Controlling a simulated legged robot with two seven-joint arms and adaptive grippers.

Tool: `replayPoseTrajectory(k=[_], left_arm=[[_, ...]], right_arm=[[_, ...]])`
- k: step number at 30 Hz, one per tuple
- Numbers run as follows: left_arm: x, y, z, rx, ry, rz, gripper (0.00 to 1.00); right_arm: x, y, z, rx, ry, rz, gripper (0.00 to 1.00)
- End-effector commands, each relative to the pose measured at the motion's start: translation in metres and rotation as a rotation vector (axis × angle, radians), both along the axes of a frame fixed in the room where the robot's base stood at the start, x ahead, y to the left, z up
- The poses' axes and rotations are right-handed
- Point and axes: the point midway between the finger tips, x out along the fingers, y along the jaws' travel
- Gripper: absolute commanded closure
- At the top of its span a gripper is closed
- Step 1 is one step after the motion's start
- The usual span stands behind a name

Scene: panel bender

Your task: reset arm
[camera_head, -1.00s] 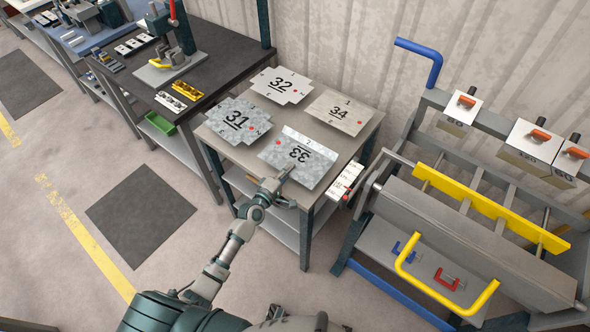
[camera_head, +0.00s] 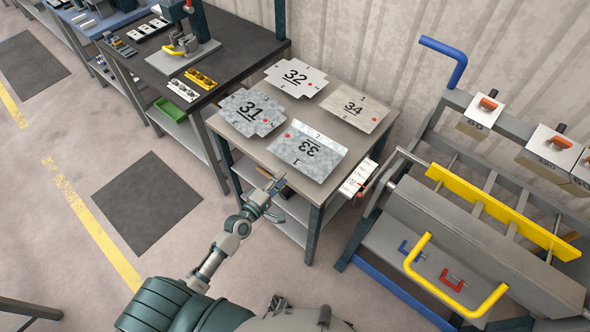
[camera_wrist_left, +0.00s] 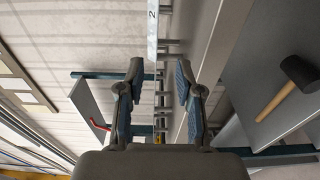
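My left arm reaches in from the bottom left of the head view. Its gripper (camera_head: 270,188) is in the air in front of the near edge of the small table (camera_head: 243,146), apart from the sheets on it. In the left wrist view the two fingers (camera_wrist_left: 158,82) stand apart with a gap between them, and nothing is held. A thin pale strip marked 2 (camera_wrist_left: 152,30) shows beyond the fingertips. Sheet 33 (camera_head: 322,150) lies nearest the gripper, with sheets 31 (camera_head: 240,108), 32 (camera_head: 310,80) and 34 (camera_head: 347,118) around it. I cannot make out my right gripper.
The panel bender (camera_head: 480,240) with its yellow handle (camera_head: 432,285) stands at the right. A dark workbench (camera_head: 215,70) is at the upper left. A mallet (camera_wrist_left: 290,80) lies at the right of the left wrist view. The floor left of my arm is clear.

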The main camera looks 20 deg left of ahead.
Motion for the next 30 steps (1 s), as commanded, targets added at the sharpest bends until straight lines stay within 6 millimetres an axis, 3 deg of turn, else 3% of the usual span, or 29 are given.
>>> replayPoseTrajectory(k=[7, 23, 26, 29, 30], left_arm=[[-0.028, -0.002, 0.001, 0.009, -0.001, 0.0, 0.65], [-0.029, 0.011, -0.002, 0.001, 0.002, 0.001, 0.65], [-0.031, 0.01, -0.023, 0.056, 0.033, 0.004, 0.65], [-0.038, 0.008, -0.074, 0.2, 0.108, 0.002, 0.65], [-0.044, 0.008, -0.102, 0.279, 0.15, -0.007, 0.65]], right_arm=[[0.0, -0.007, -0.003, 0.01, -0.001, 0.002, 0.42], [0.0, -0.001, 0.0, -0.002, 0.0, 0.001, 0.42], [0.001, -0.001, 0.0, 0.001, -0.001, 0.0, 0.42], [0.002, -0.003, 0.0, 0.005, -0.002, 0.0, 0.42], [0.003, -0.004, 0.0, 0.005, -0.002, 0.001, 0.42]])
